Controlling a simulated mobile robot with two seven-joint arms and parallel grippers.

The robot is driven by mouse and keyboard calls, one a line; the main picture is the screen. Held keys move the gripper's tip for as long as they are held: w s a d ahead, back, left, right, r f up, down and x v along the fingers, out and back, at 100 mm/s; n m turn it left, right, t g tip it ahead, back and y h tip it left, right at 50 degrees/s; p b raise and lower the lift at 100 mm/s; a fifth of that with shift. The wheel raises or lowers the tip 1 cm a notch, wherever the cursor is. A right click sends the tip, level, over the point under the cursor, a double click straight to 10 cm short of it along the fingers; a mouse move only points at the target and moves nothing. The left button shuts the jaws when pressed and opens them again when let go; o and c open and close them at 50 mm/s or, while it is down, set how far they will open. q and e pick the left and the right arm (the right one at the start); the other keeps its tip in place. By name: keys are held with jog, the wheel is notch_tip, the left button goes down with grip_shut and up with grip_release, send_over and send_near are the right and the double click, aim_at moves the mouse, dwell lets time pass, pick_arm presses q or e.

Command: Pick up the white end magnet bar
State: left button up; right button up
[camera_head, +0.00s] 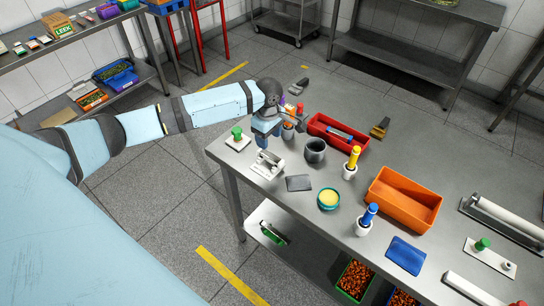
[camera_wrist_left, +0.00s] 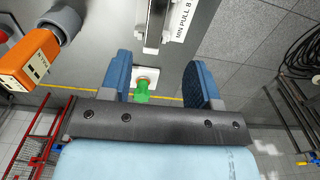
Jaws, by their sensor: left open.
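My left gripper (camera_head: 268,138) is over the near left corner of the steel table, its blue fingers apart and empty. In the left wrist view, a green knob on a white plate (camera_wrist_left: 142,88) shows between the two fingers (camera_wrist_left: 160,85). In the head view this green-knobbed plate (camera_head: 237,139) lies left of the gripper. A white and metal piece (camera_head: 267,165) lies just in front of the gripper; it also shows in the wrist view (camera_wrist_left: 155,22), beside a label reading "MIN PULL". I cannot tell for sure which piece is the white end magnet bar. My right gripper is not seen.
Close by stand a dark grey cup (camera_head: 315,151), a red tray (camera_head: 338,134) and a yellow-topped bottle (camera_head: 351,163). An orange bin (camera_head: 404,199) and a long white roller (camera_head: 510,219) lie further right. Bare steel shows between items.

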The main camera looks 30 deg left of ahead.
aim_at(270, 155)
pick_arm(q)
jog(key=f, duration=0.6)
jog(key=f+p, duration=0.1)
jog(key=f, duration=0.2)
jog(key=shift+w, duration=0.4)
jog(key=shift+r, duration=0.1)
grip_shut()
